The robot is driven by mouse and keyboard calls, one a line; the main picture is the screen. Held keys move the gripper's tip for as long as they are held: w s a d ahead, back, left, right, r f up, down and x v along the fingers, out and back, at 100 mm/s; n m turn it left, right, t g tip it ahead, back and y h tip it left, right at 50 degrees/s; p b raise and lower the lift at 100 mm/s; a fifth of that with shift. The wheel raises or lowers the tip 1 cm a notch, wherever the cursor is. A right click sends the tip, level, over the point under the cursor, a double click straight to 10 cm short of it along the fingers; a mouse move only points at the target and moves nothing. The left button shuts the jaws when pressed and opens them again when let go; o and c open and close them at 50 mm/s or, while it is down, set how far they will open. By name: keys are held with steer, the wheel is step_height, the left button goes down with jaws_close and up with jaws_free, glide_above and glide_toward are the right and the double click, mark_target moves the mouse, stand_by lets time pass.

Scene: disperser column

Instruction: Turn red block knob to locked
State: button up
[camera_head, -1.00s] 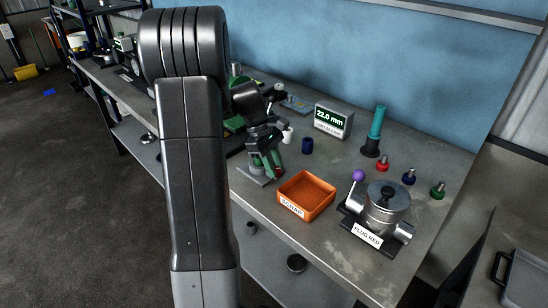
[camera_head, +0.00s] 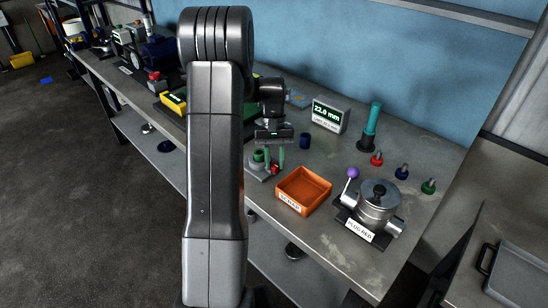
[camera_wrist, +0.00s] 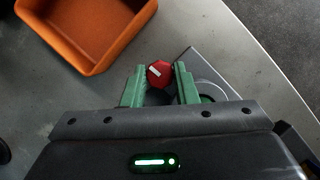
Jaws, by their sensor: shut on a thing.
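The red block knob (camera_wrist: 158,75) is a small red faceted knob with a white mark on top, seen between the two green fingers in the wrist view. It sits at the edge of a grey metal base (camera_wrist: 210,70). My gripper (camera_wrist: 160,68) is shut on the knob from above. In the camera_head view, my gripper (camera_head: 267,160) points down over the bench, and the red knob (camera_head: 275,170) shows by its fingertips. I cannot read any locked or unlocked marking.
An orange scrap tray (camera_head: 303,190) stands close to the right of my gripper. Beyond it is a metal plug pot (camera_head: 376,208) with a purple-balled lever. A 22.0 mm display (camera_head: 330,115), a dark blue cylinder (camera_head: 305,141) and a teal-topped post (camera_head: 372,125) stand behind.

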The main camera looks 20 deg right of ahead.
steer(key=m+t+y+p, duration=0.1)
steer(key=m, duration=0.3)
steer(key=shift+d+m, duration=0.15)
steer(key=shift+m, duration=0.25)
steer(key=shift+y, duration=0.3)
steer(key=o, duration=1)
steer(key=shift+s, duration=0.1)
